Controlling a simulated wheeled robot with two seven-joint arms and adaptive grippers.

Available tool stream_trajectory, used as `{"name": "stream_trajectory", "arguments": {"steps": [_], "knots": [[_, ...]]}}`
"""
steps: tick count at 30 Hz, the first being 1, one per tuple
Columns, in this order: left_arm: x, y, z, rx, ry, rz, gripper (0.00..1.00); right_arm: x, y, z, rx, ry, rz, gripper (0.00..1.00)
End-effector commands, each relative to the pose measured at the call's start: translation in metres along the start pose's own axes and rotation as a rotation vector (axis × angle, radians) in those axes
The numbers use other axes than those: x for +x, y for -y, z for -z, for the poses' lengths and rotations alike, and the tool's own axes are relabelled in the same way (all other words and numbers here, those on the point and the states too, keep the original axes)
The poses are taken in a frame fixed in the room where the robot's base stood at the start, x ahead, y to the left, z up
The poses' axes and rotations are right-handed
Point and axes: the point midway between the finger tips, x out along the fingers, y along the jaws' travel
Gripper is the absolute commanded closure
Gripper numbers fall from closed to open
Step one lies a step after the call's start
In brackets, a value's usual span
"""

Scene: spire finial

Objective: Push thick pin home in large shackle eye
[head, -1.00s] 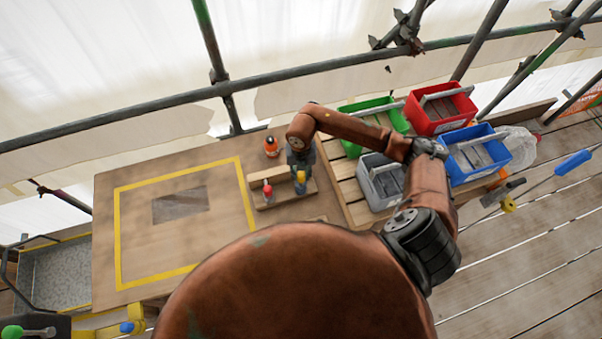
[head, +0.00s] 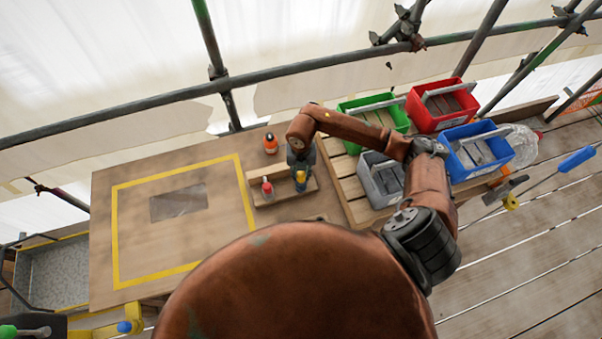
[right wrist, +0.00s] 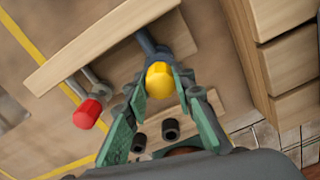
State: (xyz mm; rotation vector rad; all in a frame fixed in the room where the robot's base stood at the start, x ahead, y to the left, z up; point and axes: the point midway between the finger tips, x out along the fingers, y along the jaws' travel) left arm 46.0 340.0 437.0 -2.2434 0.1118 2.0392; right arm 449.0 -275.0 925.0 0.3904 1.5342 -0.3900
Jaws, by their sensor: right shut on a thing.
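A wooden stand (head: 263,200) on the table carries a red-headed pin (head: 267,186) and a yellow-headed pin (head: 300,176). My right gripper (head: 301,165) reaches down over the yellow one. In the right wrist view, my right gripper (right wrist: 165,98) has its green fingers shut on the yellow-headed pin (right wrist: 160,79). A blue-grey metal part (right wrist: 146,43) shows just behind the yellow head; the eye and how deep the pin sits are hidden. The red-headed pin (right wrist: 88,113) stands beside it in a grey shackle, clear of the fingers. My left gripper is not in view.
An orange bottle (head: 270,143) stands behind the stand. Green (head: 352,148), red (head: 432,124), blue (head: 478,133) and grey (head: 372,188) crates stand to the right, close to my right arm. The yellow-taped area (head: 215,240) on the left is mostly clear.

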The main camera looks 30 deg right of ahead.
Motion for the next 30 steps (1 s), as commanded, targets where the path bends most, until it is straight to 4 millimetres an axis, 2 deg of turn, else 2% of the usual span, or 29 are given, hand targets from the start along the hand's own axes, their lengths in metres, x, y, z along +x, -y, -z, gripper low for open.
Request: {"name": "stream_trajectory", "arguments": {"steps": [20, 21, 30], "knots": [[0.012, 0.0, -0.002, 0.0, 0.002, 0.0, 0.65, 0.017, 0.0, 0.0, 0.0, 0.001, 0.0, 1.0], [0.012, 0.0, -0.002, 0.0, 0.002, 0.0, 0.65, 0.017, 0.0, 0.0, 0.0, 0.001, 0.0, 0.76], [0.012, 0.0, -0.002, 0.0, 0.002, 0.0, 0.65, 0.016, 0.0, 0.0, 0.0, 0.0, 0.0, 0.56]]}}
